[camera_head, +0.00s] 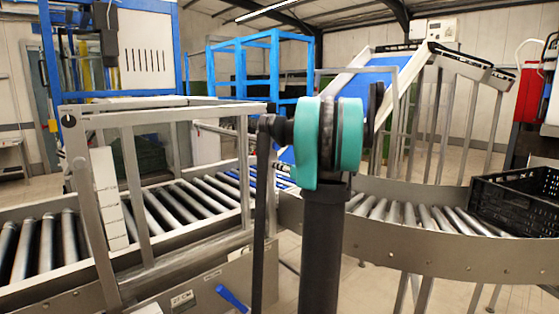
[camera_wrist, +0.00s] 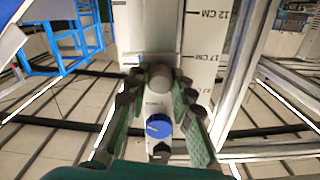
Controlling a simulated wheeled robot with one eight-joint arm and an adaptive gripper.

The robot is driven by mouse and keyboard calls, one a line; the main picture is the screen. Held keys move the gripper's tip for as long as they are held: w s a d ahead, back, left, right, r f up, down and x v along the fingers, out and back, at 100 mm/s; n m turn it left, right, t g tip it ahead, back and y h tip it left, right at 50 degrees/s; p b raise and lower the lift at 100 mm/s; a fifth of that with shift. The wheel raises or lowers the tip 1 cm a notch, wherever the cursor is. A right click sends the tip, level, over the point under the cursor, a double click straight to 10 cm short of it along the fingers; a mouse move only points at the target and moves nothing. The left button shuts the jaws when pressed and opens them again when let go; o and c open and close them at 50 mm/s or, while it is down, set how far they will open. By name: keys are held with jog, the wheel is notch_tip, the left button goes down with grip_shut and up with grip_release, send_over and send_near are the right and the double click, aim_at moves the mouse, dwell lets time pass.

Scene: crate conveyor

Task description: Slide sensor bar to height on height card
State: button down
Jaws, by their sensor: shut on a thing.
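In the wrist view, the height card (camera_wrist: 205,40) is a pale upright panel with dark marks reading 12 CM and 17 CM. The sensor bar (camera_wrist: 155,104) shows as a pale body with a grey round knob (camera_wrist: 160,78) and a blue dial (camera_wrist: 159,126), in front of the card. The knob is close to the level of the 17 CM mark. My gripper (camera_wrist: 158,83) has its green-padded fingers on both sides of the knob and is shut on the bar. In the head view my arm stands in the middle, and I cannot make out the gripper or bar there.
A roller conveyor (camera_head: 150,262) with a grey metal frame (camera_head: 172,112) lies at the left. A curved conveyor (camera_head: 440,250) runs right, with a black crate (camera_head: 505,215) on it. Blue framework (camera_head: 258,84) stands behind. Metal posts (camera_wrist: 260,60) rise close right of the card.

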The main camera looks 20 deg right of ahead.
jog(key=c, duration=1.3)
grip_release()
jog(key=shift+s, duration=0.1)
jog(key=v, duration=1.1)
jog(key=shift+s+d, duration=0.15)
jog(key=shift+s, duration=0.25)
